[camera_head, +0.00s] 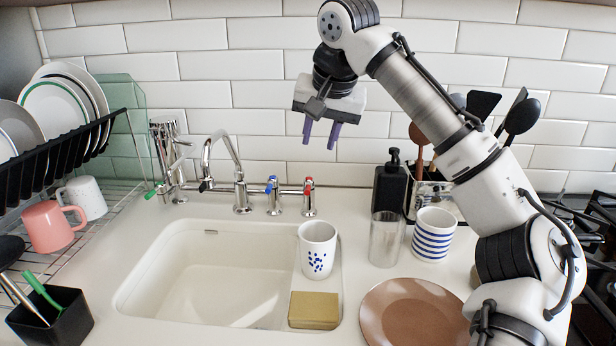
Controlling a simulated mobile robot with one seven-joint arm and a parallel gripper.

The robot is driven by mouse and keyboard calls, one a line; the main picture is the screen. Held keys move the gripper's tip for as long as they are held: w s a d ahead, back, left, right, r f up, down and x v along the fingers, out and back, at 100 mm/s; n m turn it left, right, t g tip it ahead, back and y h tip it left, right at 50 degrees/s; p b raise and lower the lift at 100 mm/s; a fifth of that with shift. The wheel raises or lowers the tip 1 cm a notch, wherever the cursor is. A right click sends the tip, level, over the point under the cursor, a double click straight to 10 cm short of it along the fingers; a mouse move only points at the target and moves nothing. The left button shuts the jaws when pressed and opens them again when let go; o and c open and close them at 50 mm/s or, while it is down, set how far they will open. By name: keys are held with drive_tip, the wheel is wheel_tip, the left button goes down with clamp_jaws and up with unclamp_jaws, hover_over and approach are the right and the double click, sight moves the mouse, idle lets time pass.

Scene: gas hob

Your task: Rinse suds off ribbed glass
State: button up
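The ribbed glass (387,239) stands upright on the counter, right of the sink, between the white mug with blue spots and the blue-striped mug. It is clear; I cannot make out suds on it. The sink basin (215,275) looks empty. The tap (222,165) has a curved spout and stands behind the basin, with a blue-marked handle (272,187) and a red-marked handle (308,190). No water stream shows. My gripper (321,144) hangs above and behind the taps, in front of the tiles. Its two purple fingers are apart with nothing between them.
A spotted mug (317,252) and a yellow sponge (314,310) sit at the sink's right side. A brown plate (414,316), striped mug (433,236) and black soap bottle (390,190) are near the glass. A dish rack (62,150) is left.

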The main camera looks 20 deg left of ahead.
sight(308, 187)
drive_tip(key=b+x, duration=0.1)
drive_tip(key=x, duration=1.2)
drive_tip(key=shift+w+f, duration=0.1)
drive_tip(key=shift+f, duration=0.2)
drive_tip(key=shift+c, duration=0.2)
clamp_jaws()
